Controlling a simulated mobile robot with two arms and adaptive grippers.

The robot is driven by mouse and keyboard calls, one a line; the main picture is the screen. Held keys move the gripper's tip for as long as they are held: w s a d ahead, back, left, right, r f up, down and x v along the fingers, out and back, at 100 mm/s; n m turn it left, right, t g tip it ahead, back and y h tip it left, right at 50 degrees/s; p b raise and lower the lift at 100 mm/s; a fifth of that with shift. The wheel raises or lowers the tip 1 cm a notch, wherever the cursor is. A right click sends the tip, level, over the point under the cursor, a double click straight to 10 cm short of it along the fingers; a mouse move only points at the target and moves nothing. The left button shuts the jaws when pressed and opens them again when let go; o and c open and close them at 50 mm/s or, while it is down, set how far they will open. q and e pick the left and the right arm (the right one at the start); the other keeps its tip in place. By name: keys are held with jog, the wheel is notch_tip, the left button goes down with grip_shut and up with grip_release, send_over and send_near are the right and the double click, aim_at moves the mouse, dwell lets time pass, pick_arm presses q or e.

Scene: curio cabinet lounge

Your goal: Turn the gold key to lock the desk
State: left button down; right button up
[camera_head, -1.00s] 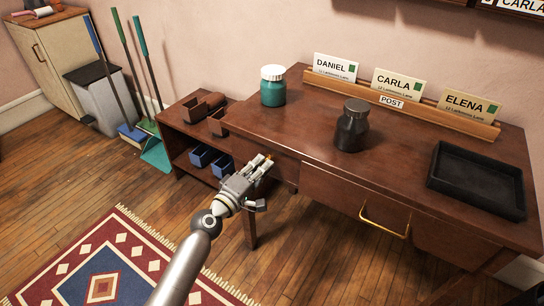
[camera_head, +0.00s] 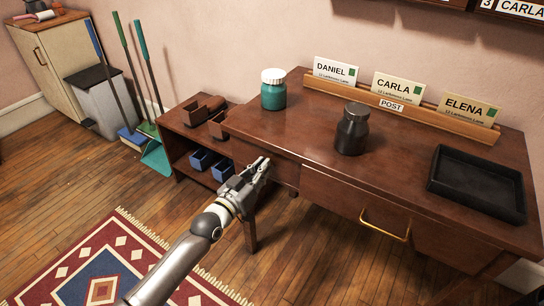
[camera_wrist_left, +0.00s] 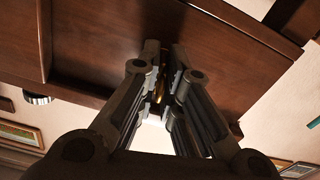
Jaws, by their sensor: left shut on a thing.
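The brown wooden desk (camera_head: 310,152) stands against the wall, and my left gripper (camera_head: 262,165) is at the front of its left section. In the left wrist view my left gripper (camera_wrist_left: 164,75) is shut on the gold key (camera_wrist_left: 159,92), of which a small gold strip shows between the fingers. The dark desk front (camera_wrist_left: 110,35) lies just beyond the fingertips. In the head view the key is hidden by the gripper, and the keyhole cannot be made out. My right gripper is not in view.
A drawer with a brass handle (camera_head: 385,226) is right of my gripper. A teal jar (camera_head: 273,90), a dark bottle (camera_head: 352,130), a black tray (camera_head: 476,183) and a card rack (camera_head: 400,108) stand on the desk. A low shelf (camera_head: 180,145) is at the left.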

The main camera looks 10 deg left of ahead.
pick_arm(q)
jog(key=m, duration=0.2)
jog(key=shift+w+r+m+p, duration=0.1)
jog(key=shift+r+m+p, duration=0.1)
jog(key=shift+m+p, duration=0.1)
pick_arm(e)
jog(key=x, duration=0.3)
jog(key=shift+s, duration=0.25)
pick_arm(q)
jog(key=shift+r, duration=0.1)
jog(key=c, duration=2)
grip_release()
jog(key=shift+o, duration=1)
jog(key=shift+w+d+f, duration=0.1)
jog(key=shift+w+f, duration=0.05)
jog(key=shift+f, duration=0.05)
jog(key=o, duration=0.6)
jog(key=shift+f, duration=0.1)
jog(key=shift+c, duration=0.2)
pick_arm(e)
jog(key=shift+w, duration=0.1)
pick_arm(q)
jog(key=shift+s, duration=0.2)
